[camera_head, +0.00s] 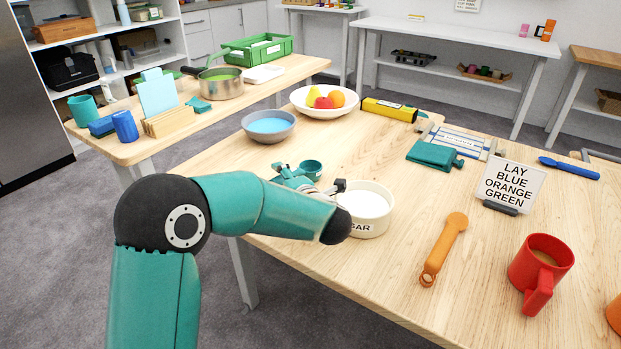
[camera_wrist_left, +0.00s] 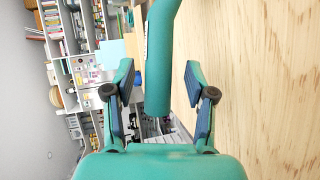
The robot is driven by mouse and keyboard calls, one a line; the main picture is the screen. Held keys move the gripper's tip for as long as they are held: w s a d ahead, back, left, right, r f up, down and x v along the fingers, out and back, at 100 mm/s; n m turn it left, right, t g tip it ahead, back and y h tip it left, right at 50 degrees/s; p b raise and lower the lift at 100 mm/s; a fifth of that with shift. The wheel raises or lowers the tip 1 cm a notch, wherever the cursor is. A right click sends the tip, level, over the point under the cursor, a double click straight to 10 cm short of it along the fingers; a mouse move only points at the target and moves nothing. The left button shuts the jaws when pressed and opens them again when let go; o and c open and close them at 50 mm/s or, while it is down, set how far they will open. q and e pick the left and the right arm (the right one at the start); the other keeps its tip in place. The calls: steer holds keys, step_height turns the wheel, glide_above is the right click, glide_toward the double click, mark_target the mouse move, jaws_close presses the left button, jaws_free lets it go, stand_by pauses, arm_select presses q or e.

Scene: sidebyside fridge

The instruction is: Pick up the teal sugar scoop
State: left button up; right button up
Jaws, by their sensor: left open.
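The teal sugar scoop (camera_head: 312,169) shows its round cup at the near-left part of the wooden table, left of the white sugar bowl (camera_head: 367,214). My teal arm and gripper hide most of the rest of it. My left gripper (camera_head: 294,176) is beside the cup. In the left wrist view, my left gripper (camera_wrist_left: 160,100) is open, and a long teal handle (camera_wrist_left: 158,60), which looks like the scoop's, runs between its fingers with a gap on both sides. The sugar bowl holds white sugar and is partly covered by my arm. My right gripper is not in view.
A blue-filled grey bowl (camera_head: 269,126) and a white fruit bowl (camera_head: 323,103) stand behind the gripper. An orange spoon-like tool (camera_head: 444,249), a red mug (camera_head: 541,266) and a sign (camera_head: 510,184) are on the right. The table's left edge lies close to my arm.

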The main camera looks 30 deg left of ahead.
arm_select(q)
jaws_close()
stand_by(0.3)
steer(key=shift+r, duration=0.1)
